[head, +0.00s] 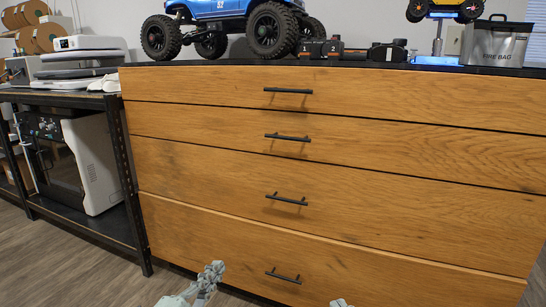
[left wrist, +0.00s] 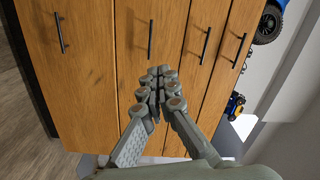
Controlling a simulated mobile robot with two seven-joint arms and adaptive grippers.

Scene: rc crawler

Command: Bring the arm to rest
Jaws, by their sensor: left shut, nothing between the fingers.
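My left gripper (head: 214,270) is low in the head view, in front of the bottom drawer of a wooden cabinet (head: 330,170). In the left wrist view its fingers (left wrist: 160,75) are together, with nothing between them, and the cabinet front is behind them. They look apart from the handles. A small pale tip at the bottom edge of the head view, probably my right gripper (head: 341,302), is mostly cut off by the frame, so its jaws cannot be read.
The cabinet has several drawers with black bar handles (head: 288,91). A black shelf rack (head: 125,165) with a boxy machine stands left.

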